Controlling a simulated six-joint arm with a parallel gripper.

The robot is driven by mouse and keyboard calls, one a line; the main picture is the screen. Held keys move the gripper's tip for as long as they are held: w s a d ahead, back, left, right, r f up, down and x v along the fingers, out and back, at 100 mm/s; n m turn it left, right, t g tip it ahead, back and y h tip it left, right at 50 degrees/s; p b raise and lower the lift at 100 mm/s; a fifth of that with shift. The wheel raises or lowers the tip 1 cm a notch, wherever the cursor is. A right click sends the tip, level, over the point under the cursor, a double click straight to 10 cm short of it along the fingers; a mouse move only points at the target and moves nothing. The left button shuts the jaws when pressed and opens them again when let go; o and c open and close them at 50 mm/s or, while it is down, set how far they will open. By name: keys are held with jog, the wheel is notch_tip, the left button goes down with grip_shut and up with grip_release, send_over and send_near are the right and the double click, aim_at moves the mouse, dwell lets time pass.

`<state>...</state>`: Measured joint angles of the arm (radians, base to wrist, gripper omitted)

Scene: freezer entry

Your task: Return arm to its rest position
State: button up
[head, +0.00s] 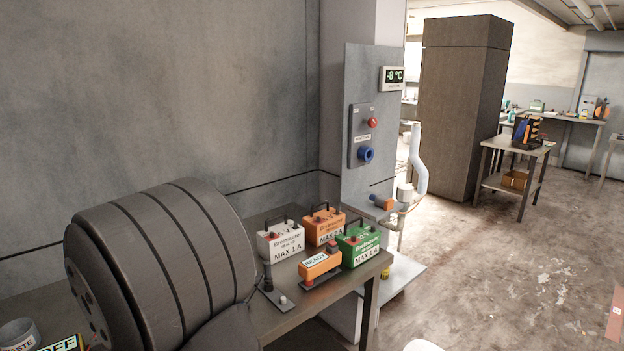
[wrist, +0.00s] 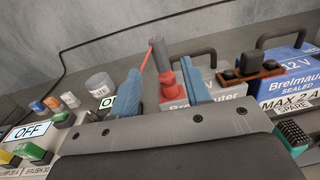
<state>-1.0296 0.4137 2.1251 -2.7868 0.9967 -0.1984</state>
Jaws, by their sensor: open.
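My gripper (wrist: 160,92) shows in the wrist view with its two blue fingers spread apart. No object is clearly held between them. A red terminal-like piece (wrist: 170,84) and a grey upright cylinder with a thin red rod (wrist: 160,54) appear in the gap, beyond the fingers. I cannot tell their distance from the fingertips. A white battery (wrist: 213,92) with a dark handle stands behind the right finger, partly hidden by it. In the head view the fingers are not visible.
White (head: 280,241), orange (head: 323,225) and green (head: 358,245) batteries crowd the bench beside a READY box (head: 320,266). A blue battery (wrist: 284,72) and a grey cup (wrist: 100,86) flank the fingers in the wrist view. A wall panel (head: 362,137) rises behind the bench. Open floor lies right.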

jog(key=x, duration=0.6)
jog(key=shift+w+a+r, duration=0.25)
jog(key=shift+w, duration=0.05)
notch_tip(320, 180, up, 6)
jog(key=shift+s+d, duration=0.15)
jog(key=shift+m+t+h, duration=0.5)
jog(key=shift+h, duration=0.1)
jog(key=shift+w+d+r, duration=0.15)
jog(key=shift+w+d, duration=1.45)
